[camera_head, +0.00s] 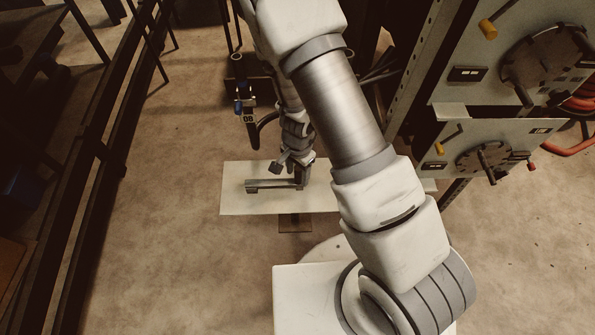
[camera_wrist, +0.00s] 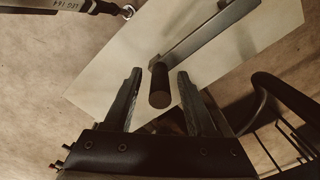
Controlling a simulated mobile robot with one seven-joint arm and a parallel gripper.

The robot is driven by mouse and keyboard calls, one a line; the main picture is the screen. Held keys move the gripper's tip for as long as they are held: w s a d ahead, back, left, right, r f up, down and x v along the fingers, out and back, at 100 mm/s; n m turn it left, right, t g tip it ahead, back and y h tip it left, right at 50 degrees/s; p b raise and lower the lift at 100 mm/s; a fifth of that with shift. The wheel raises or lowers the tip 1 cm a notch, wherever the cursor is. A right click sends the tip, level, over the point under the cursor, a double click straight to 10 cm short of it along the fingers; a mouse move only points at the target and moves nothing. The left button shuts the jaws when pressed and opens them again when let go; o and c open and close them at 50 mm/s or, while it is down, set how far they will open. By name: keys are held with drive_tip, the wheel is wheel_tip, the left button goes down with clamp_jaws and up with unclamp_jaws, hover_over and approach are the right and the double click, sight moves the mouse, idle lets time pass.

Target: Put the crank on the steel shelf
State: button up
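The crank is a grey bar (camera_head: 268,184) lying across a pale flat plate (camera_head: 235,204) on a short post. In the wrist view the crank's bar (camera_wrist: 212,34) runs to the upper right, and its dark round handle (camera_wrist: 160,88) points toward my gripper. My gripper (camera_head: 303,176) is over the right end of the crank. In the wrist view my gripper (camera_wrist: 158,74) is open, with a finger on each side of the handle and gaps showing on both sides. I cannot tell whether this plate is the steel shelf.
Panels with round dials (camera_head: 484,160) and yellow knobs stand at the right. A hanging fitting with a blue part (camera_head: 240,104) is behind the plate. Dark rails (camera_head: 100,130) run along the left. Open floor (camera_head: 165,190) lies between rails and plate.

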drive_tip(key=shift+r, duration=0.1)
wheel_tip(320, 180, up, 32)
drive_tip(key=s+d+n+t+y+p, duration=0.2)
drive_tip(key=s+n+y+p, duration=0.1)
drive_tip(key=n, duration=0.2)
drive_tip(key=s+d+r+n+t+h, duration=0.3)
drive_tip(key=s+d+r, duration=0.5)
drive_tip(key=r, duration=0.3)
drive_tip(key=shift+s+d+r+n+t, duration=0.3)
drive_tip(key=shift+s+n+t, duration=0.1)
drive_tip(key=shift+s+n, duration=0.3)
